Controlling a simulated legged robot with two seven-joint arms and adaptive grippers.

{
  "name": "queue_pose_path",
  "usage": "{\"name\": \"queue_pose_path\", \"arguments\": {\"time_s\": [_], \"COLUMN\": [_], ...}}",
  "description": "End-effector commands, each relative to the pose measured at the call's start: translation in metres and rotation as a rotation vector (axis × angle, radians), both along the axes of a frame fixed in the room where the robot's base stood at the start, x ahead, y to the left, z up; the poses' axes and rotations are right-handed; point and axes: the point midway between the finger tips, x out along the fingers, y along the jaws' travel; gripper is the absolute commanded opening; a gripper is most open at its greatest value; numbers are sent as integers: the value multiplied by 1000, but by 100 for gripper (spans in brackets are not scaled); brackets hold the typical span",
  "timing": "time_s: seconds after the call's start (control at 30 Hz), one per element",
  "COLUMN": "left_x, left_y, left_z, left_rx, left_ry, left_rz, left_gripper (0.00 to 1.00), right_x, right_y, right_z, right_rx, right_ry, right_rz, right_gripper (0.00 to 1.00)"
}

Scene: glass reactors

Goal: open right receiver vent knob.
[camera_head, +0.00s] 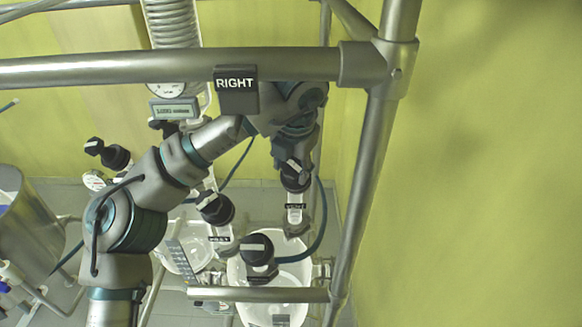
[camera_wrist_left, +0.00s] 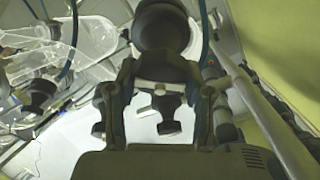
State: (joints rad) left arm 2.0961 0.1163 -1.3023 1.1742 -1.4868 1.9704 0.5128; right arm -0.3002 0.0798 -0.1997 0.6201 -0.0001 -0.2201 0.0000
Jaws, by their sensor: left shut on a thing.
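My left gripper (camera_head: 296,158) reaches down from the bent arm, under the bar with the RIGHT sign (camera_head: 236,90). In the left wrist view the two fingers of my left gripper (camera_wrist_left: 160,76) stand on either side of a round black knob (camera_wrist_left: 165,30). The fingers partly cover the knob's base, so its turn angle is hard to tell. My right gripper is not in view.
Two other black knobs, a middle one (camera_head: 216,209) and a lower one (camera_head: 257,248), stand close by. A glass receiver (camera_head: 295,280) is below. Metal frame bars, one horizontal (camera_head: 120,70) and one upright (camera_head: 362,200), bound the space. A steel vessel (camera_head: 25,235) stands at left.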

Motion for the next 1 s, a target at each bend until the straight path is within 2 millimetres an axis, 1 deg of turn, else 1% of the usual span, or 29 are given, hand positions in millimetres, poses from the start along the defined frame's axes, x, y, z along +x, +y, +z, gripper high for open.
{"name": "queue_pose_path", "arguments": {"time_s": [0.03,0.2,0.43,0.7,1.0], "left_x": [1,1,1,1,1], "left_y": [1,0,0,0,0], "left_z": [3,3,4,5,5], "left_rx": [-24,-83,-133,-156,-157], "left_ry": [-4,6,14,18,19], "left_rz": [35,135,224,263,264], "left_gripper": [16,16,16,16,16], "right_x": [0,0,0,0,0], "right_y": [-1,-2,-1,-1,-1], "right_z": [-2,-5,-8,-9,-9], "right_rx": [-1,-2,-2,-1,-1], "right_ry": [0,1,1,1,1], "right_rz": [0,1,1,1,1], "right_gripper": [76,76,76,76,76]}}
